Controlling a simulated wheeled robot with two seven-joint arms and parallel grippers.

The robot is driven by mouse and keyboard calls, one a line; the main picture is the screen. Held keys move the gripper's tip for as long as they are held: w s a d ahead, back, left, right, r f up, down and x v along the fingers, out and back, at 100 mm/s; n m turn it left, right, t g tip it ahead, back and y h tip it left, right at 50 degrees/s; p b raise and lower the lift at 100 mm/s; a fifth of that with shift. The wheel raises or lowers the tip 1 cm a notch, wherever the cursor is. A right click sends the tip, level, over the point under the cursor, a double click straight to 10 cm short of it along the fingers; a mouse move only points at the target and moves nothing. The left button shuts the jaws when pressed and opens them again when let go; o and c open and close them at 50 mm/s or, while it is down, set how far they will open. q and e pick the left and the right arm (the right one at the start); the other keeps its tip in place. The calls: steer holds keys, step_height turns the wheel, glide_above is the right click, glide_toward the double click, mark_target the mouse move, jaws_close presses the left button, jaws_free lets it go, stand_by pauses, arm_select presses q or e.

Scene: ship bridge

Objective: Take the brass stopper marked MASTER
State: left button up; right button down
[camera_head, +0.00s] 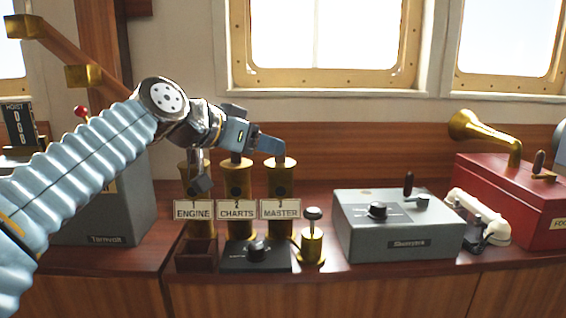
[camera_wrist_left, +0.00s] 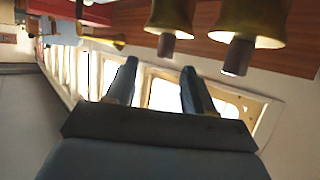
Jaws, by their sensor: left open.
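Three brass tubes stand in a row, labelled ENGINE (camera_head: 192,210), CHARTS (camera_head: 237,209) and MASTER (camera_head: 281,209). The stopper top of the MASTER tube (camera_head: 281,183) is partly covered by my gripper in the head view. My left gripper (camera_head: 270,144) is open at the height of the tube tops, its fingers at the MASTER top; I cannot tell whether they touch it. The wrist view is tilted over; two flared brass tops with brown knobs (camera_wrist_left: 168,44) (camera_wrist_left: 238,56) show beyond the parted, empty fingers (camera_wrist_left: 158,88). Which tubes these are is unclear. My right gripper is not in view.
A brass post with a black knob (camera_head: 312,244) stands right of the tubes. A grey box (camera_head: 400,240) and a red box with a brass horn (camera_head: 510,190) stand further right. A small wooden box (camera_head: 196,255) and a dark knobbed plate (camera_head: 240,262) lie in front.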

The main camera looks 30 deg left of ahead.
mark_target(280, 162)
arm_select(q)
steer(key=x, duration=0.4)
steer(key=p+x, duration=0.1)
steer(key=x, duration=0.1)
steer(key=shift+w+a+f, duration=0.1)
steer(key=shift+w+a, duration=0.15)
steer(key=shift+w, duration=0.05)
jaws_close()
